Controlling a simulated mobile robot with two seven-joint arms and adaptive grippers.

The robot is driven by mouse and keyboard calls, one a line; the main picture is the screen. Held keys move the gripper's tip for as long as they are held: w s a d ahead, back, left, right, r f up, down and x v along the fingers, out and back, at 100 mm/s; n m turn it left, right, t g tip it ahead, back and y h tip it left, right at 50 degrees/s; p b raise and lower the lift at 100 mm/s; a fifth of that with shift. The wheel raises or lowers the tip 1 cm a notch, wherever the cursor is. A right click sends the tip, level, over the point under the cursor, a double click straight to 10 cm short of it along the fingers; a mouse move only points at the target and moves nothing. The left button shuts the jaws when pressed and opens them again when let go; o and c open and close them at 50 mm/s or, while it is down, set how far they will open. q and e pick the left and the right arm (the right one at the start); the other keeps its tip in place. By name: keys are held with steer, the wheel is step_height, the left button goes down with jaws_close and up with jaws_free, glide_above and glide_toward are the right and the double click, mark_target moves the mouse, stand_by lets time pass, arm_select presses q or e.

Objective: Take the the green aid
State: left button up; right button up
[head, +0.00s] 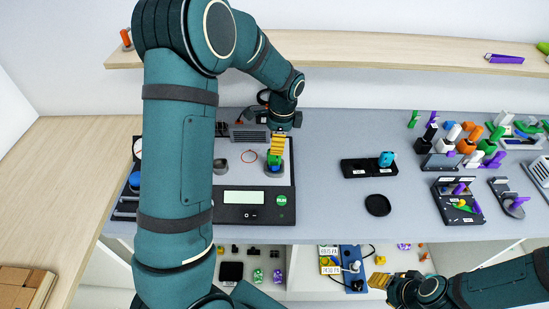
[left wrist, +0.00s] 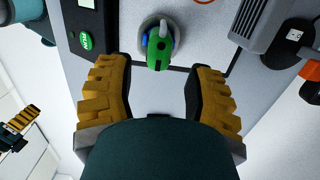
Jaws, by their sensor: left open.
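The green aid (left wrist: 160,52) sits in a round grey cup (left wrist: 150,28) on the bench device, with a small blue part beside it. In the head view the green aid (head: 272,160) shows just below my left gripper (head: 278,147), partly covered by its fingers. My left gripper (left wrist: 158,80) is open. In the left wrist view its yellow fingers stand on either side, and the green aid lies just beyond their tips, apart from both. My right gripper (head: 379,281) is low at the front right; whether its fingers are apart is unclear.
The device (head: 256,196) has a display and a green button. An empty cup (head: 221,163) stands to the left. A black two-place tray (head: 358,168) with a blue aid (head: 386,159) and a black round dish (head: 378,205) lie to the right. Several coloured aids crowd the far right.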

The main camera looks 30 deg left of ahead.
arm_select(q)
steer(key=f+b, duration=0.1)
steer(key=f, duration=0.1)
steer(key=f+b, duration=0.2)
steer(key=f, duration=0.1)
steer(key=shift+s+a+f, duration=0.2)
steer(key=shift+a+f, duration=0.1)
steer(key=shift+f, duration=0.05)
arm_select(e)
step_height(320, 180, down, 4)
steer(key=shift+a+f, duration=0.1)
steer(key=shift+f, duration=0.05)
arm_select(q)
jaws_close()
steer(key=shift+r, duration=0.15)
step_height(320, 180, up, 9)
steer(key=p, duration=0.6)
steer(key=shift+r, duration=0.4)
arm_select(e)
step_height(320, 180, up, 7)
steer(key=shift+f, duration=0.1)
